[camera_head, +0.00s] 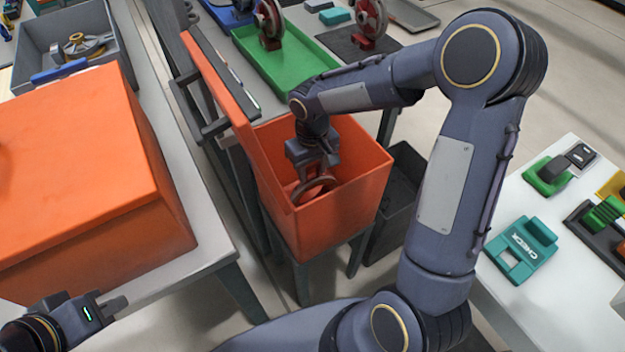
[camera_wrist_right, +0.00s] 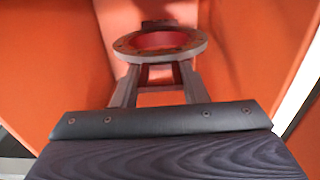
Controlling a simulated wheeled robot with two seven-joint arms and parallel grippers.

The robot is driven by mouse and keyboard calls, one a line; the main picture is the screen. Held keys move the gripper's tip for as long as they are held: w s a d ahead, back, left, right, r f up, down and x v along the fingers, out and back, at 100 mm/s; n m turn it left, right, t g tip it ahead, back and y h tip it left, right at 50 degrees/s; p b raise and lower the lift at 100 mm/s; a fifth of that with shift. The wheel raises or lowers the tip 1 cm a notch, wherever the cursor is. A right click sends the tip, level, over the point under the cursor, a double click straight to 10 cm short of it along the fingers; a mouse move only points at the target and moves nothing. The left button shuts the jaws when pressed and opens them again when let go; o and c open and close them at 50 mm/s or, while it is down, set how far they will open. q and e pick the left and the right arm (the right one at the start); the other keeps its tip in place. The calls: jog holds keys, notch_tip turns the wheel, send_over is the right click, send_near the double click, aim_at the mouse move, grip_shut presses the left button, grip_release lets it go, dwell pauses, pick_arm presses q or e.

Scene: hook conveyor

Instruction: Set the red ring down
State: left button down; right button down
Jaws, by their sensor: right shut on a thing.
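The red ring (camera_head: 317,183) is in the open orange bin (camera_head: 350,185) in the head view. It shows a red inside and a greyish rim in the right wrist view (camera_wrist_right: 160,40). My right gripper (camera_head: 318,170) reaches down into the bin and is shut on the ring; its two fingers (camera_wrist_right: 158,80) meet the ring's near side. The bin's orange walls surround it, and I cannot tell whether the ring touches the floor. My left gripper (camera_head: 112,306) is at the bottom left, away from the bin; its finger opening is unclear.
A large orange box (camera_head: 90,170) stands on the left table. A dark rail and an orange panel run along the bin's left. A green tray (camera_head: 290,65) with a red wheel part is behind it. A dark grey bin (camera_head: 405,190) stands right; a teal CHECK block (camera_head: 522,245) is on the right table.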

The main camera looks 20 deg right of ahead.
aim_at(312, 181)
jog(key=shift+f, duration=1.85)
jog(key=shift+f+b, duration=0.1)
jog(key=shift+b, duration=0.2)
jog(key=c, duration=0.8)
grip_release()
jog(key=shift+c, duration=0.2)
jog(key=shift+r, duration=0.25)
notch_tip(312, 181, up, 12)
jog(key=shift+f+p, duration=0.15)
jog(key=shift+p, duration=0.7)
